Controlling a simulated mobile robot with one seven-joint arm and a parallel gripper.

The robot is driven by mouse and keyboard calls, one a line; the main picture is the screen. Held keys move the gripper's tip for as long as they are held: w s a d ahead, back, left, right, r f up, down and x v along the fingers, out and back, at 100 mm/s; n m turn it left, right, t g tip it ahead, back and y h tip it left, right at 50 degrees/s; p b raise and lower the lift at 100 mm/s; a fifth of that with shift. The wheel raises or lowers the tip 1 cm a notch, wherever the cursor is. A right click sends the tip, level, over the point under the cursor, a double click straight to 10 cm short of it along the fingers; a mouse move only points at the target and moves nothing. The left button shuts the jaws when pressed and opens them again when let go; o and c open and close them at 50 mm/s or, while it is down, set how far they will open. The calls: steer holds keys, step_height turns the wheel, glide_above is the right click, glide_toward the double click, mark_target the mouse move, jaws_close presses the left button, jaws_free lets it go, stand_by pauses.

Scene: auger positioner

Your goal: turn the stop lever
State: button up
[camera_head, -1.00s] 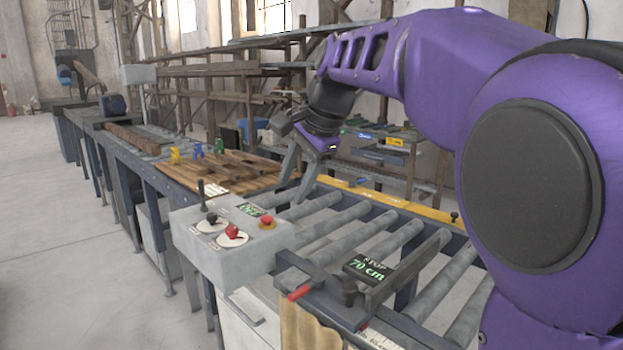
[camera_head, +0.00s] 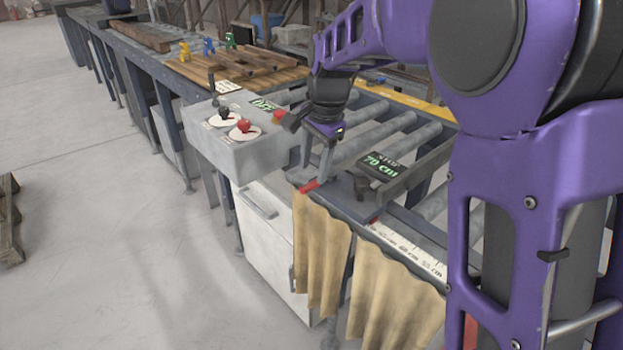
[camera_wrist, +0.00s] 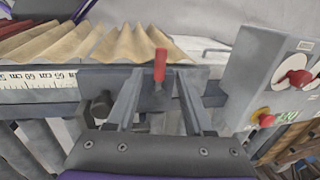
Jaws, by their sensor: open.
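The stop lever shows its red handle tip (camera_head: 309,186) at the left end of the stop carriage in the head view. In the wrist view the red handle (camera_wrist: 160,66) stands between and just beyond my finger ends. My gripper (camera_head: 315,172) is open, its fingers pointing down over the lever; in the wrist view the gripper (camera_wrist: 156,80) has a finger on each side of it. I cannot tell whether either finger touches the handle. The stop carriage carries a display (camera_head: 380,166) reading "STOP 70 cm". A dark knob (camera_wrist: 102,103) lies left of my fingers in the wrist view.
A grey control box (camera_head: 235,145) with red and black knobs stands close to my gripper's left. It also shows at the wrist view's right (camera_wrist: 265,75). Rollers (camera_head: 400,130) lie behind the stop, and a scale (camera_head: 405,242) and beige curtain (camera_head: 320,250) are in front.

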mark_target(310, 184)
steer(key=shift+w+a+f, duration=0.15)
steer(key=shift+a+f, duration=0.05)
steer(key=shift+f, duration=0.8)
steer(key=shift+w+a+f, duration=0.15)
steer(key=shift+f, duration=0.85)
jaws_close()
